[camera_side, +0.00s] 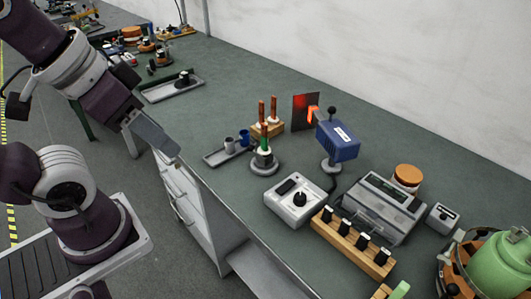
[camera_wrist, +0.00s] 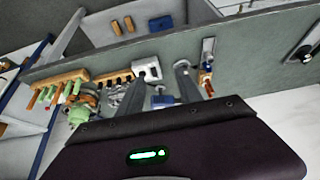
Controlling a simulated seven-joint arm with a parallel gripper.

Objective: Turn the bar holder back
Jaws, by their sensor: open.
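A blue device (camera_side: 337,140) on a stand faces a dark plate (camera_side: 303,112) with an orange-red glow. A grey tray (camera_side: 222,153) with cups lies left of the holder. A white control box (camera_side: 297,201) and a wooden rack (camera_side: 350,245) stand toward the front right.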

